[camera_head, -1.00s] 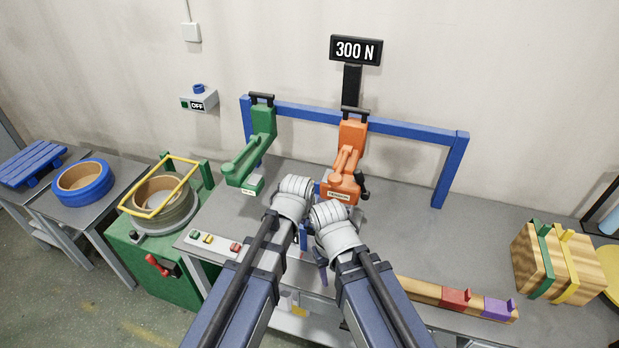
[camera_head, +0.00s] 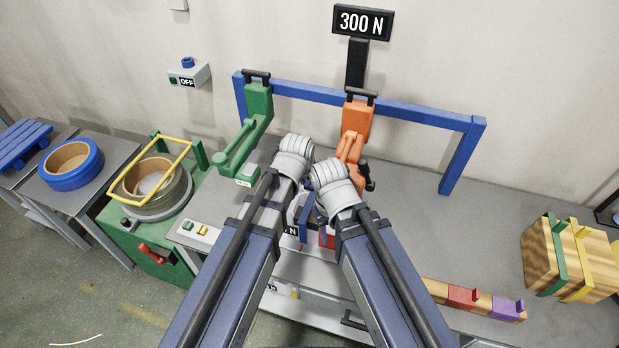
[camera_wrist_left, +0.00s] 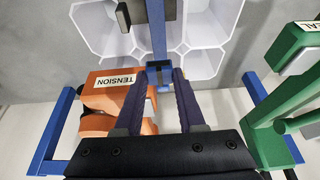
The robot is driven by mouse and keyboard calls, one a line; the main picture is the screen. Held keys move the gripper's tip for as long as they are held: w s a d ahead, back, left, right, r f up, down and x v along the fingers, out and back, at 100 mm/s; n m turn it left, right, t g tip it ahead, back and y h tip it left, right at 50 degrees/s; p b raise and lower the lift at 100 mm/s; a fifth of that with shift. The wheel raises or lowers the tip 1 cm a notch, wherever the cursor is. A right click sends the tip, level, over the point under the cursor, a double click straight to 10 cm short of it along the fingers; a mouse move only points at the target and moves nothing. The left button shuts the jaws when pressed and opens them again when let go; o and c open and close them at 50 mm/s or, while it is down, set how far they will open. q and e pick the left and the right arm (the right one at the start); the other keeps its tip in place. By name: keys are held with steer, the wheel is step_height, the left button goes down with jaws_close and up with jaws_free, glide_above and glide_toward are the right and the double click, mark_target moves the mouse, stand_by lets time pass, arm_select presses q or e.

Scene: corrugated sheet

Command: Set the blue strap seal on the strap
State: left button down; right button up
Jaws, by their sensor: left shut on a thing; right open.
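My left gripper (camera_wrist_left: 160,88) shows in the left wrist view with its dark purple fingers shut on the small blue strap seal (camera_wrist_left: 159,74). A long blue band (camera_wrist_left: 157,28), which looks like the strap, runs from the seal to the top of that view. I cannot tell whether the seal is around the band or only in front of it. Dark grey pieces (camera_wrist_left: 128,15) stand beside the band. My right gripper (camera_head: 322,226) is open, close beside the left one in the head view; its wrist hides most of its jaws.
The orange tension tool (camera_head: 356,125) and green seal tool (camera_head: 258,105) hang from a blue frame (camera_head: 420,113). A strapped wooden bundle (camera_head: 570,262) stands at right. The bench (camera_head: 450,225) between is clear.

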mark_target(311, 199)
arm_select(q)
steer(key=shift+w+f, duration=0.15)
steer(key=shift+f, duration=0.15)
step_height(311, 199, down, 6)
steer(key=b, duration=0.6)
steer(key=shift+f+b, duration=0.15)
steer(key=shift+b, duration=0.2)
steer(key=shift+c, duration=2.1)
jaws_free()
steer(key=shift+o, duration=0.3)
steer(key=o, duration=0.3)
steer(key=shift+o, duration=0.2)
